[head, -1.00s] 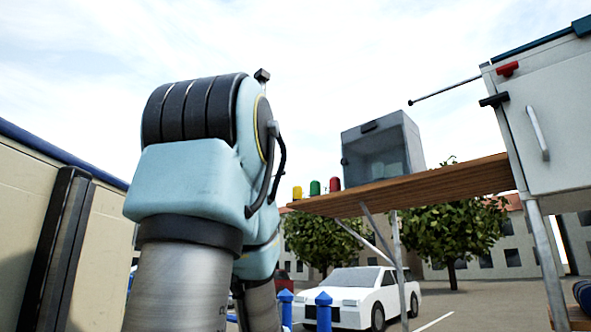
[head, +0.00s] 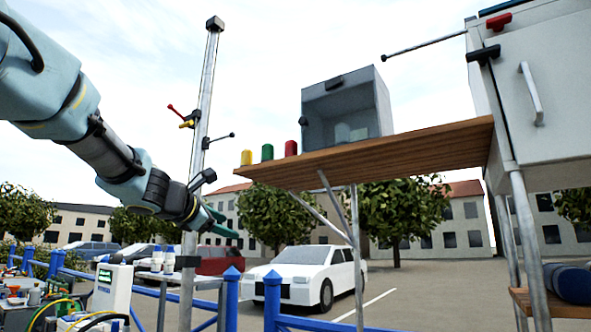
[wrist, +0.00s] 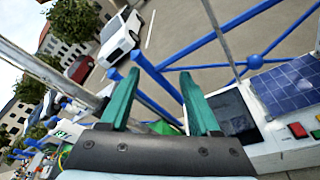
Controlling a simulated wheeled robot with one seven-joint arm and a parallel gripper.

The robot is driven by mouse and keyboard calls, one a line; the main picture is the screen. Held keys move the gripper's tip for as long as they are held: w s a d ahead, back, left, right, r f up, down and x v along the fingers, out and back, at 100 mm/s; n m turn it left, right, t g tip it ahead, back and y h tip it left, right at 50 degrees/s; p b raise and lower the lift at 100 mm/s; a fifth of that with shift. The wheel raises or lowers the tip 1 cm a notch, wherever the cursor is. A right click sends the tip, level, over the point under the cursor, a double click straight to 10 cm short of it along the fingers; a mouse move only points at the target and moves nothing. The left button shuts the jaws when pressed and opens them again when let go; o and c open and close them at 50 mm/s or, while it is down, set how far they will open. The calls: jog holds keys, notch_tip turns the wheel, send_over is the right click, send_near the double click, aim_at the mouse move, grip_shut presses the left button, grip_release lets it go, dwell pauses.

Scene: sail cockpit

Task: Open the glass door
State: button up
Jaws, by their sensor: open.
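A grey box (head: 383,105) with a glass door (head: 335,115) on its front stands on a wooden shelf (head: 400,148) in the head view. A dark piece (head: 334,82) sits at the top of its front, and a small dark knob shows at its left edge. The door looks shut. My gripper (head: 228,226), with green fingers, is below and left of the shelf, apart from the box. In the wrist view my gripper (wrist: 158,88) is open, with nothing between its fingers. The box is not in the wrist view.
Yellow (head: 246,157), green (head: 267,152) and red (head: 291,148) cylinders stand on the shelf left of the box. A metal pole (head: 200,125) with levers rises near my arm. A white cabinet (head: 548,90) stands at right. A blue railing (head: 272,295) runs below.

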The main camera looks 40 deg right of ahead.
jog(key=s+d+r+n+h, duration=0.2)
jog(key=s+d+r, duration=0.1)
jog(key=r, duration=0.5)
jog(key=s+d+r+n+h, duration=0.2)
jog(key=s+r, duration=0.2)
jog(key=r, duration=0.3)
jog(key=n+g+h, duration=0.1)
jog(key=n+h, duration=0.2)
send_near(301, 120)
jog(key=p+x, duration=0.6)
jog(key=x, duration=0.1)
jog(key=shift+d+r, duration=0.1)
jog(key=shift+d, duration=0.05)
jog(key=shift+w+d+p, duration=0.1)
jog(key=shift+d+p, duration=0.2)
jog(key=shift+d, duration=0.15)
grip_shut()
